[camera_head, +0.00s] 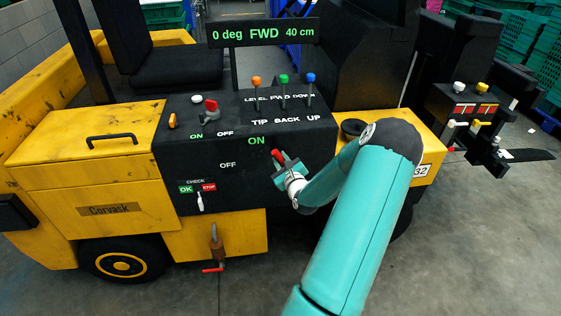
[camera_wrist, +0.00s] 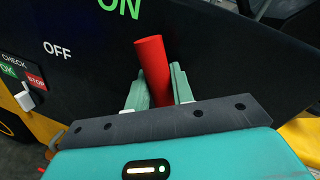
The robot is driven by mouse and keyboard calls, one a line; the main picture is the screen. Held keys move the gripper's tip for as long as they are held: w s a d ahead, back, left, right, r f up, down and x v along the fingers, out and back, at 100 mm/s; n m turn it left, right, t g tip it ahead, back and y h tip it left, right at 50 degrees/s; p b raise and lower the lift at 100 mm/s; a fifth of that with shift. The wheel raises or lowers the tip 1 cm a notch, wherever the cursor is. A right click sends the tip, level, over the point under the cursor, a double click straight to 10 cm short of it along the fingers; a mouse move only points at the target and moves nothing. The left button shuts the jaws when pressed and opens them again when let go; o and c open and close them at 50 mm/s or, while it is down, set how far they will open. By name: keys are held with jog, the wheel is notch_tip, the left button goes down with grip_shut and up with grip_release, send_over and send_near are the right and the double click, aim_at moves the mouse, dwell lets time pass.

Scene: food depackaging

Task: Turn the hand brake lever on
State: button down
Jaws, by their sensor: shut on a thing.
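The hand brake lever (camera_head: 277,156) has a red grip and stands on the black side panel, just below and right of the large green ON label. In the wrist view, the red grip (camera_wrist: 152,66) rises between the two fingers, and its tip points up towards ON. The white OFF label lies to its left. My gripper (camera_head: 285,169) is shut on the lever; in the wrist view the gripper (camera_wrist: 160,88) has one pale green finger on each side of the grip. The lever's lower end and pivot are hidden behind my gripper.
Tip, back and up levers (camera_head: 283,80) stand above on the console. A red key-like switch (camera_head: 211,106) with its own ON and OFF labels is up left. A white check switch (camera_head: 200,201) is left. Open floor lies in front.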

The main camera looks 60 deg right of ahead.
jog(key=shift+s+d, duration=0.15)
jog(key=c, duration=1.3)
grip_release()
jog(key=shift+r, duration=0.1)
jog(key=shift+o, duration=0.2)
jog(key=v, duration=1.3)
jog(key=shift+s+a, duration=0.25)
jog(key=shift+a, duration=0.1)
